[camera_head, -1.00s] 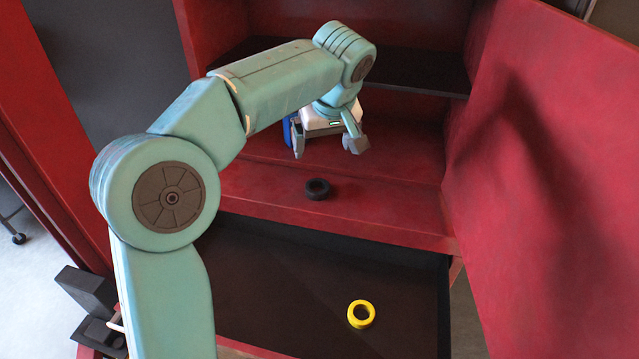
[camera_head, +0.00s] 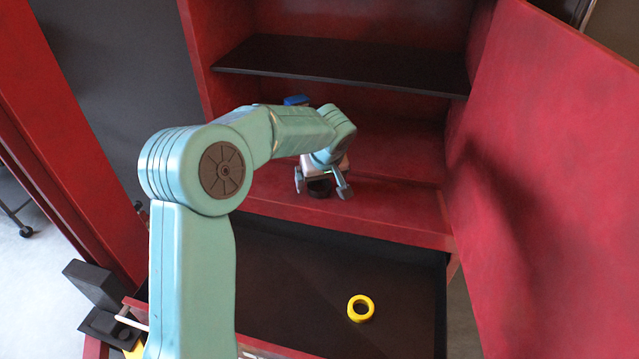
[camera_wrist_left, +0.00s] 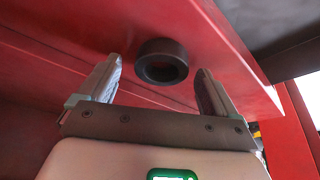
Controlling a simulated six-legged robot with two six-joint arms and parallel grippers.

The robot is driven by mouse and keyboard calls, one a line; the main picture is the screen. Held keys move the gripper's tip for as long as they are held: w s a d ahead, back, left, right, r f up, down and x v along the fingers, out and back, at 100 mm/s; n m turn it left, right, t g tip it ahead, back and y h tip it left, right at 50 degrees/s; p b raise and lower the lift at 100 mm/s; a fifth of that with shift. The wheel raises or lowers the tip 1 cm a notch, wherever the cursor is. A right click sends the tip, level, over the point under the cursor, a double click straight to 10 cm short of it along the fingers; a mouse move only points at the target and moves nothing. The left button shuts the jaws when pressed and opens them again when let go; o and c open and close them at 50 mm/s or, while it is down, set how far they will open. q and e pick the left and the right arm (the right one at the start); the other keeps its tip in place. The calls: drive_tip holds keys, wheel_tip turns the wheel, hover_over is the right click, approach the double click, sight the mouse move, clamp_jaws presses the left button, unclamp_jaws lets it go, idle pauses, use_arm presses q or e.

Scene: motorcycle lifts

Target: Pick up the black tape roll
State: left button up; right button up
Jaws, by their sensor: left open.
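The black tape roll (camera_head: 318,188) lies on the red ledge at the front of the cabinet's lower compartment, partly hidden by my left gripper. My left gripper (camera_head: 322,189) is open, with one finger on each side of the roll in the head view. In the left wrist view the roll (camera_wrist_left: 162,61) shows just beyond and between the tips of the open gripper (camera_wrist_left: 159,72). The fingers do not appear to touch it. My right gripper is not in view.
A yellow tape roll (camera_head: 360,308) lies in the open dark drawer (camera_head: 280,270) below the ledge. A black shelf (camera_head: 340,65) spans the cabinet above my arm. An open red door (camera_head: 550,170) stands at the right.

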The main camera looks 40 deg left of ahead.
use_arm(q)
drive_tip(key=shift+s, duration=0.15)
drive_tip(key=shift+c, duration=0.2)
drive_tip(key=c, duration=1.1)
